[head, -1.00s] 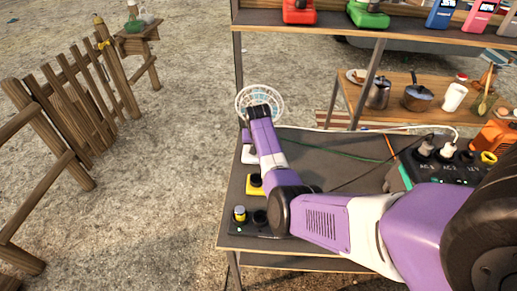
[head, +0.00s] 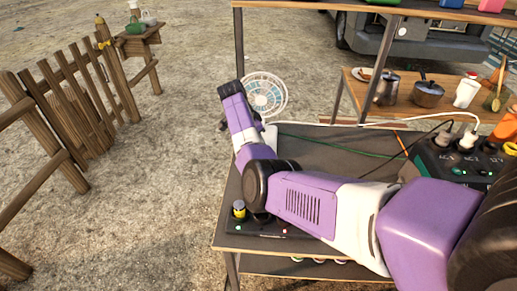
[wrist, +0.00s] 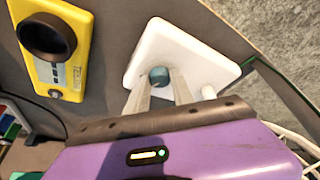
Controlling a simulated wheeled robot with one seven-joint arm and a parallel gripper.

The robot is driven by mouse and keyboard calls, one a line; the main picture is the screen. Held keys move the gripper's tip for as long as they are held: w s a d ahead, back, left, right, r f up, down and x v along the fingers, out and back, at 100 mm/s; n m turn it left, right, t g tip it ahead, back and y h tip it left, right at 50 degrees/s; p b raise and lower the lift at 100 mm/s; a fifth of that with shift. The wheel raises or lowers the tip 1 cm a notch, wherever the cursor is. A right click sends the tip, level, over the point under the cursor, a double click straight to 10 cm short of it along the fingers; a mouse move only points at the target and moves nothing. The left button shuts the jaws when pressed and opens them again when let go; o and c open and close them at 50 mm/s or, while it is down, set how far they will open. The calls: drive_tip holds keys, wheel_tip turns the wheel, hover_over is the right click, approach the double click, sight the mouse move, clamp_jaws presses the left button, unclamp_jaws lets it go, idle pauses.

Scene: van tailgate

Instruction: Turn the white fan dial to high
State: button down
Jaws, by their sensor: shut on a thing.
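The white fan (head: 265,93) stands at the far left corner of the dark tabletop, its round grille facing up toward me in the head view. In the wrist view its white base plate (wrist: 195,60) lies under my gripper, with a small dark teal dial (wrist: 158,76) on it. My gripper (wrist: 160,86) is shut on the dial, one pale finger on each side. The dial's markings and its setting cannot be read. In the head view my arm hides the base and the fingers.
A yellow box (wrist: 75,60) with a big black knob is left of the fan base in the wrist view. A dark power station (head: 455,160) with plugs and cables sits at the right of the tabletop (head: 318,150). A shelf post (head: 239,40) rises close to the fan.

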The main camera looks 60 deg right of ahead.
drive_tip(key=m+b, duration=0.2)
drive_tip(key=b, duration=0.1)
drive_tip(key=shift+w+f+m+g+y, duration=0.1)
drive_tip(key=shift+f+m+g+y, duration=0.2)
drive_tip(key=shift+g+y, duration=0.1)
drive_tip(key=shift+r+m+b, duration=0.15)
drive_tip(key=shift+m+b, duration=0.35)
drive_tip(key=shift+b, duration=0.3)
drive_tip(key=c, duration=1.1)
unclamp_jaws()
drive_tip(key=shift+r, duration=0.1)
drive_tip(key=shift+v, duration=3.9)
drive_tip(key=shift+w+d, duration=0.1)
drive_tip(key=shift+d, duration=0.05)
